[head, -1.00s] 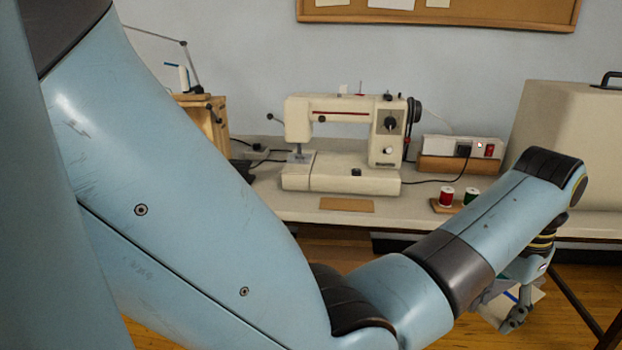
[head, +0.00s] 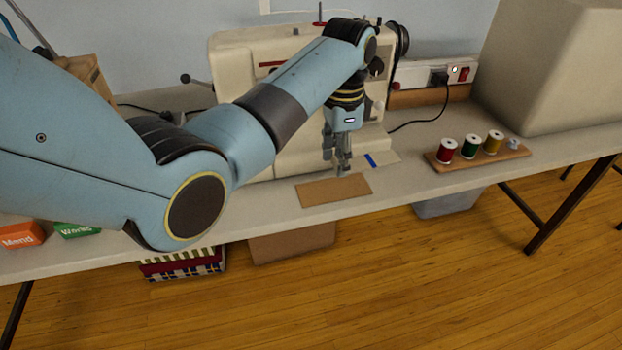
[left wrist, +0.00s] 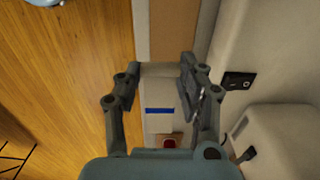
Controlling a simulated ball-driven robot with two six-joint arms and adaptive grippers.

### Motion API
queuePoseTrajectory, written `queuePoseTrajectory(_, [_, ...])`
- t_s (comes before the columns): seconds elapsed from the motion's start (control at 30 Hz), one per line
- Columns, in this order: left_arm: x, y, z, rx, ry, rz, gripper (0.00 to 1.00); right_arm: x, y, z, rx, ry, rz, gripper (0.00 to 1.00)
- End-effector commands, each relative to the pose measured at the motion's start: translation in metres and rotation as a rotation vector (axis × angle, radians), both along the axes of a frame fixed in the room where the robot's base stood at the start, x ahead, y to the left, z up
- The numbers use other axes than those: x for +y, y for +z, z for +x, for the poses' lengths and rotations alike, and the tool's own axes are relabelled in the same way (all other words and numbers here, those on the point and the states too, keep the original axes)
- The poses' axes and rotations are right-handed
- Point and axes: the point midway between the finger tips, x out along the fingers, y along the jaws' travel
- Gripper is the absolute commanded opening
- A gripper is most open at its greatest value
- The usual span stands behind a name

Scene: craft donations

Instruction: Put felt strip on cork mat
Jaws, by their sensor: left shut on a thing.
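The felt strip (head: 384,159) is a pale flat piece with a blue band across it. My left gripper (head: 342,168) is shut on it and points down at the table's front part, before the sewing machine. In the left wrist view the strip (left wrist: 159,88) lies between the two fingers of the left gripper (left wrist: 160,85). The brown cork mat (head: 333,190) lies flat near the table's front edge, just below the gripper in the head view. The mat (left wrist: 175,30) also shows beyond the strip in the left wrist view, bare where visible. My right gripper is out of view.
A cream sewing machine (head: 235,70) stands close behind the gripper. A wooden rack (head: 480,160) with red, green and yellow spools stands to the right. A power strip (head: 458,73) and a large cream case (head: 560,70) are farther back. Orange and green boxes (head: 20,236) are at left.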

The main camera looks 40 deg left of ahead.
Motion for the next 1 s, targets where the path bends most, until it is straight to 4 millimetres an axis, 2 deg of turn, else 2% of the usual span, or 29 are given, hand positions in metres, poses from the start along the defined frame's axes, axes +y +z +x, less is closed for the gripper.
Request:
queuePoseTrajectory(0.03, [0.013, -0.007, -0.008, 0.002, 0.002, 0.004, 0.24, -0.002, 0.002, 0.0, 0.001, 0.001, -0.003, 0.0])
queuePoseTrajectory(0.1, [0.027, -0.017, -0.016, 0.002, 0.002, 0.003, 0.24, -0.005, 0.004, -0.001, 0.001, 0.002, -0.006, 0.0])
queuePoseTrajectory(0.3, [0.051, -0.035, -0.03, -0.001, 0.002, 0.001, 0.24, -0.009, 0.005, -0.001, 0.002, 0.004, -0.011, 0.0])
queuePoseTrajectory(0.43, [0.054, -0.043, -0.032, 0.0, 0.001, -0.001, 0.24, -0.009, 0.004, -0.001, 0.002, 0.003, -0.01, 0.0])
queuePoseTrajectory(0.6, [0.054, -0.071, -0.032, 0.001, 0.002, -0.002, 0.24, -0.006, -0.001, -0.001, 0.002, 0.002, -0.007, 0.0])
queuePoseTrajectory(0.67, [0.054, -0.076, -0.032, 0.0, 0.002, -0.001, 0.24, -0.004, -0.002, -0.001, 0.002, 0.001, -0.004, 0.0])
queuePoseTrajectory(1.0, [0.053, -0.079, -0.032, -0.001, 0.002, -0.001, 0.24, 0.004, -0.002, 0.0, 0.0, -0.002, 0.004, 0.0])
